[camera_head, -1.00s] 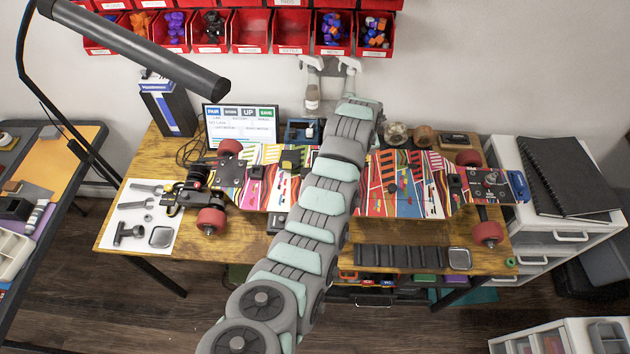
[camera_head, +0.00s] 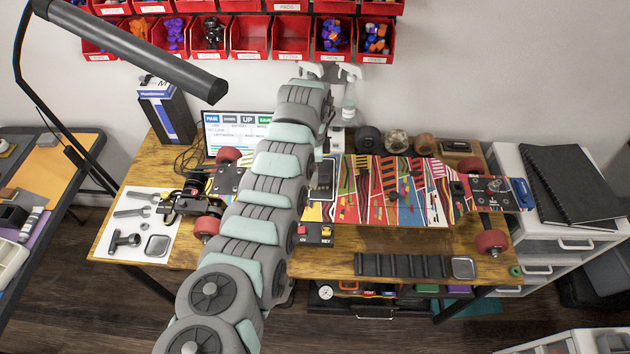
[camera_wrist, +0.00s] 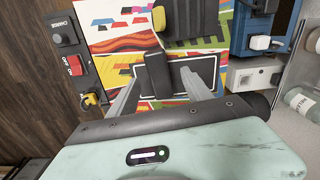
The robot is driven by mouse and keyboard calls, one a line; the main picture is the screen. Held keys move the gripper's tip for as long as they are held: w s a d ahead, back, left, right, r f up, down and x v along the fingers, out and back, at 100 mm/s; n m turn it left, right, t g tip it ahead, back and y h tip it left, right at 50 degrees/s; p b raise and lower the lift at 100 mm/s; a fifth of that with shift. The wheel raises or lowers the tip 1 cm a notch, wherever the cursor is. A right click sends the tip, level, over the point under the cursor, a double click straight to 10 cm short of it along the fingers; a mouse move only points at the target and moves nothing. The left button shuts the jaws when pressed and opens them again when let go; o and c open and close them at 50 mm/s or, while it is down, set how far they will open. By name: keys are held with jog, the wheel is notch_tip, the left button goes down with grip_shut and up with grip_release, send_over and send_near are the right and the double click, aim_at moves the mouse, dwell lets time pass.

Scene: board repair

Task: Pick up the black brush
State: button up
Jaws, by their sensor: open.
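My gripper (camera_wrist: 160,88) is open in the wrist view, its two pale fingers spread over the colourful board. A black block (camera_wrist: 158,74) stands between the fingers, over a dark-outlined rectangle on the board. It may be the black brush, but its bristles are not visible and I cannot tell for sure. No finger visibly grips it. In the head view, my arm covers the gripper and part of the board (camera_head: 410,205). A dark rectangular patch (camera_head: 321,180) shows on the board just right of my arm.
A yellow-and-black part (camera_wrist: 187,20) sits beyond the fingers. A switch box (camera_wrist: 70,62) with a red switch and yellow key lies left. A bottle (camera_wrist: 303,102) and a blue device (camera_wrist: 262,28) are at right. A black slotted rack (camera_head: 403,266) lies at the table front.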

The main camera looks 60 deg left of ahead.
notch_tip(320, 180, down, 5)
jog(key=shift+s+d+r, duration=0.1)
jog(key=shift+s, duration=0.05)
jog(key=shift+r, duration=0.1)
grip_shut()
dwell(0.6)
